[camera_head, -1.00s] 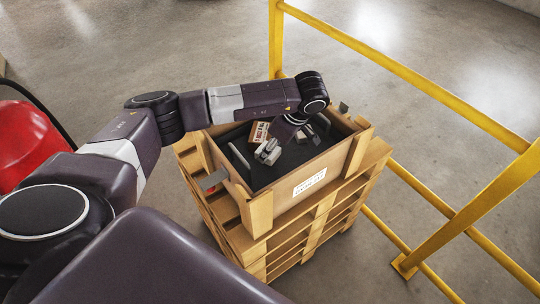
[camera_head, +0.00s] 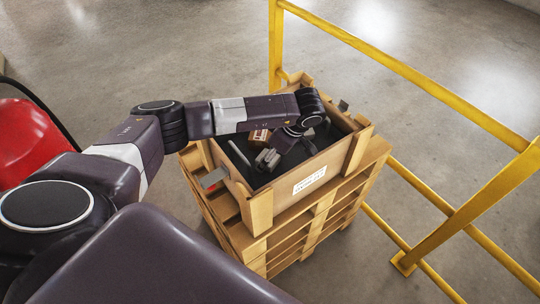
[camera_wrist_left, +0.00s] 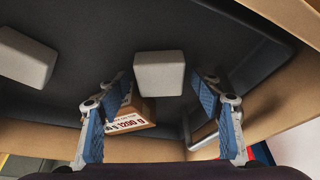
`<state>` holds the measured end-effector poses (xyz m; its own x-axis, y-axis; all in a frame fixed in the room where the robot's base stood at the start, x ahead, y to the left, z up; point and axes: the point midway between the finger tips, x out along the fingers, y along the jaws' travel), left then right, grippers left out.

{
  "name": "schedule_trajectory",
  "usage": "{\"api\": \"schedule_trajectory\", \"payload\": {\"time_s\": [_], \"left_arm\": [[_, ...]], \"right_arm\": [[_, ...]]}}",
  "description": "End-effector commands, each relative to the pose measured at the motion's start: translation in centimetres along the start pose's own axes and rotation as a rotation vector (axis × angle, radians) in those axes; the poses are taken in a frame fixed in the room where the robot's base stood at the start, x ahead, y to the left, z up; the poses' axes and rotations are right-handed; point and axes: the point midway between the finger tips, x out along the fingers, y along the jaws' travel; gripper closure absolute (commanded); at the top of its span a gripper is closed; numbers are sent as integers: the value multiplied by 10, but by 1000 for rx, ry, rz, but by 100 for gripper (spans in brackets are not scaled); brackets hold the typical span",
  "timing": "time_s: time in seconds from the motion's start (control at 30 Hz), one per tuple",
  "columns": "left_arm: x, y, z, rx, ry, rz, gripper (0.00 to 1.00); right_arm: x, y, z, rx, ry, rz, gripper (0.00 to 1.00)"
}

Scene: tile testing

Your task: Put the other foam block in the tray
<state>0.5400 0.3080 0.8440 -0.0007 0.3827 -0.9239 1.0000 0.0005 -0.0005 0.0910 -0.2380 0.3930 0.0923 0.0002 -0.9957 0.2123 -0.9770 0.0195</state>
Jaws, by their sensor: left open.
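In the left wrist view a pale grey foam block (camera_wrist_left: 160,73) lies on a dark surface, ahead of and between the fingers of my left gripper (camera_wrist_left: 160,90). The fingers are apart and I see no contact with the block. A second pale block (camera_wrist_left: 27,58) lies further left on the same surface. In the head view my left gripper (camera_head: 267,160) reaches down into the dark-lined wooden crate (camera_head: 262,211); arm and fingers hide much of the inside. The dark lining (camera_head: 262,180) looks tray-like; I cannot tell whether it is a separate tray. My right gripper is not in view.
A small labelled carton (camera_head: 258,136) lies in the crate close to the gripper; it also shows beside the left finger in the wrist view (camera_wrist_left: 132,118). The crate stands on stacked pallets (camera_head: 300,238). A yellow railing (camera_head: 400,70) runs close behind and right. A red object (camera_head: 25,140) stands left.

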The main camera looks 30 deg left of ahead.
Motion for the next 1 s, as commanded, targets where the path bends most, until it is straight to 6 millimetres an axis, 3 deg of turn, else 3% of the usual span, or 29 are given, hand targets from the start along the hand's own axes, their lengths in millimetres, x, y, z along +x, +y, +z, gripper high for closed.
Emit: {"api": "schedule_trajectory", "payload": {"time_s": [0.27,0.73,1.0], "left_arm": [[-8,1,-1,0,-1,3,40],[-101,1,0,1,-1,4,40],[-122,0,-1,0,0,1,40]], "right_arm": [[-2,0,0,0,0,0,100],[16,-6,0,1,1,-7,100],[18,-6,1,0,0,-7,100]]}}
